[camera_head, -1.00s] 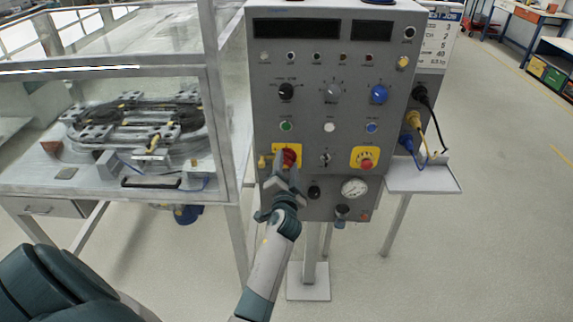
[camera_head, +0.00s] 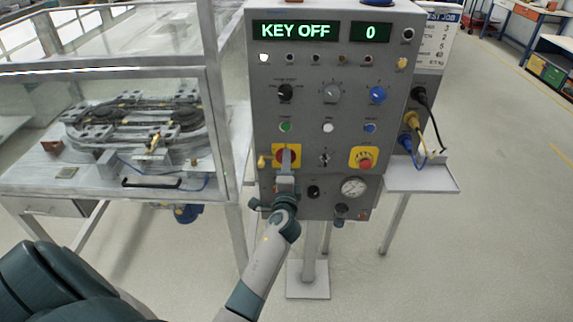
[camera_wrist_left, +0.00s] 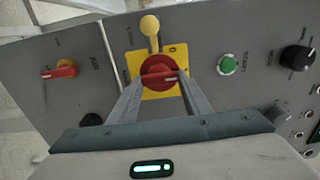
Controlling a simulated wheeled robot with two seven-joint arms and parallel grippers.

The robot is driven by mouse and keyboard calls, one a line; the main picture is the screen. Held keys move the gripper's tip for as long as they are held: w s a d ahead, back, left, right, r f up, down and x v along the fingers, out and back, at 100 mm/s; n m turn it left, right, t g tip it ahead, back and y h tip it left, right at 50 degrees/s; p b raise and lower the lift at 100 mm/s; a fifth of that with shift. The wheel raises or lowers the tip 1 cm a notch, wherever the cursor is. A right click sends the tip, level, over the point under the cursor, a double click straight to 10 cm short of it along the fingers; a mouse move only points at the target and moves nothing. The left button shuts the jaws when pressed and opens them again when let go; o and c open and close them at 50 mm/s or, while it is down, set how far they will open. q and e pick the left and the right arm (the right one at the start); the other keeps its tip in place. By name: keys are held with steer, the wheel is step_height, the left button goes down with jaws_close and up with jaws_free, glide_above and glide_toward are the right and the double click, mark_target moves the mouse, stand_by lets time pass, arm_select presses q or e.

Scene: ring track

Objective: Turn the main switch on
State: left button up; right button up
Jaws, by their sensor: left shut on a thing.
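The main switch is a red rotary handle on a yellow plate (camera_head: 278,148) at the lower left of the grey control panel (camera_head: 310,70). It also shows in the left wrist view (camera_wrist_left: 158,72), red and round with a handle bar between the fingers. My left gripper (camera_head: 287,158) is shut on the red handle and hides part of it in the head view. The left display (camera_head: 296,31) is lit and reads KEY OFF. The right display (camera_head: 371,31) reads 0. A white lamp (camera_head: 264,58) glows at the panel's upper left. My right gripper is not in view.
A red emergency button (camera_head: 365,163) is to the right, with a key switch (camera_head: 324,159) between. A glazed enclosure with a ring track (camera_head: 140,125) stands left. A small shelf (camera_head: 425,178) juts out right.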

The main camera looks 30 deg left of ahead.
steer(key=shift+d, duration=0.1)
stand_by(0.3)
arm_select(q)
steer(key=o, duration=0.9)
steer(key=shift+o, duration=0.7)
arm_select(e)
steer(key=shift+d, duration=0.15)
arm_select(q)
steer(key=b+v, duration=0.4)
steer(key=v, duration=1.3)
steer(key=shift+s, duration=0.2)
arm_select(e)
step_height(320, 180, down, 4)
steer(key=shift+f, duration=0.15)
